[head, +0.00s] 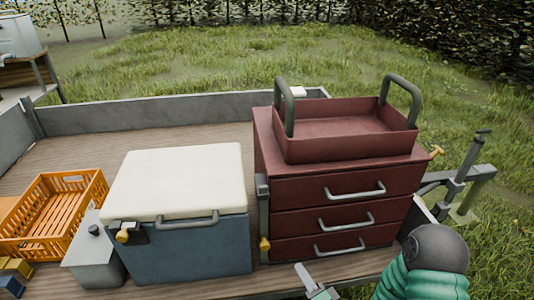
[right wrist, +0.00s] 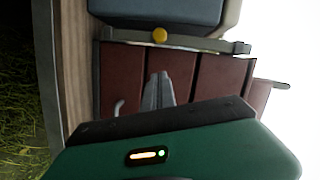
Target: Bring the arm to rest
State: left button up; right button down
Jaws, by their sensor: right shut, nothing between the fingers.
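My right gripper (head: 304,272) shows at the bottom edge of the head view, in front of the red drawer cabinet (head: 290,190). Its narrow grey fingers are shut and empty. In the right wrist view the fingers (right wrist: 158,80) lie together in front of the cabinet's red drawer fronts (right wrist: 178,62). I cannot tell the exact gap to the cabinet. My right arm, green and dark grey, comes in at the bottom right. My left gripper is in neither view.
A red open tray (head: 345,147) with two grey handles stands on the cabinet. A blue cooler (head: 190,255) with a white lid (head: 180,180) is to its left, then an orange crate (head: 85,185). All stand on a wooden trailer bed (head: 150,128). Grass (head: 200,70) lies beyond.

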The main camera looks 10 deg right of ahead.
jog(key=s+d+r+n+g+h+p, duration=0.2)
jog(key=s+r+n+g+p, duration=0.2)
jog(key=s+r+n+g, duration=0.1)
jog(key=s+d+r+n+g+h+p, duration=0.2)
jog(key=s+r+n+g+p, duration=0.3)
jog(key=s+g, duration=0.3)
jog(key=shift+s+d+n+h, duration=0.4)
jog(key=shift+s+n, duration=0.1)
jog(key=shift+s, duration=0.2)
jog(key=shift+d+f, duration=0.1)
jog(key=shift+d, duration=0.2)
jog(key=shift+a, duration=0.2)
